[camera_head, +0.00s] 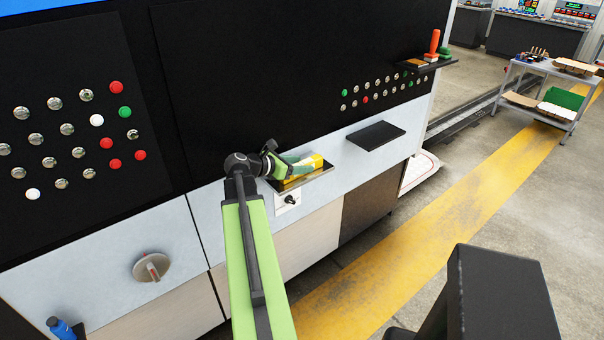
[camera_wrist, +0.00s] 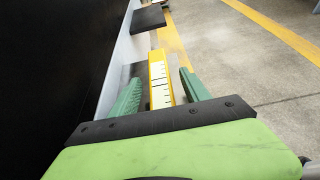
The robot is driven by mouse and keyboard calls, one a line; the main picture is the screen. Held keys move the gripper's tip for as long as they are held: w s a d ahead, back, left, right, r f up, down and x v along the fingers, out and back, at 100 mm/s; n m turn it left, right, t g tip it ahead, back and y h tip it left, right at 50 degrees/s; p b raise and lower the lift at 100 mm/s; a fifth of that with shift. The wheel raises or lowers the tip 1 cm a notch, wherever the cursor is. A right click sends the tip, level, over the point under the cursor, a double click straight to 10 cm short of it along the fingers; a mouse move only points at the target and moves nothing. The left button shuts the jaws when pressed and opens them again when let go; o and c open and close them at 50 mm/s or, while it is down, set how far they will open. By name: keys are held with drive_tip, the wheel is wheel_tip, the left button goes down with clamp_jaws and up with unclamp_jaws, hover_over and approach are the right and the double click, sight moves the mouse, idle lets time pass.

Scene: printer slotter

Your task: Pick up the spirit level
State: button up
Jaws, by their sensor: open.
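The spirit level is a yellow bar (camera_head: 303,166) lying on a small shelf (camera_head: 309,181) on the front of the machine. In the wrist view the yellow spirit level (camera_wrist: 160,80) shows a white face with black marks. My gripper (camera_head: 287,166) is at the shelf, beside and over the near end of the level. In the wrist view my gripper (camera_wrist: 160,95) is open, with one green finger on each side of the level and gaps visible between. The near end of the level is hidden behind my gripper's body.
A second, empty dark shelf (camera_head: 376,136) sticks out to the right. A farther shelf (camera_head: 428,64) holds an orange-handled tool (camera_head: 434,43). A rotary knob (camera_head: 151,267) and a black switch (camera_head: 290,199) project from the panel.

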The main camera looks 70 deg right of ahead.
drive_tip(key=shift+s+d+f, duration=0.25)
drive_tip(key=shift+d, duration=0.2)
drive_tip(key=shift+r, duration=0.1)
clamp_jaws()
drive_tip(key=shift+a, duration=0.1)
drive_tip(key=shift+r, duration=0.1)
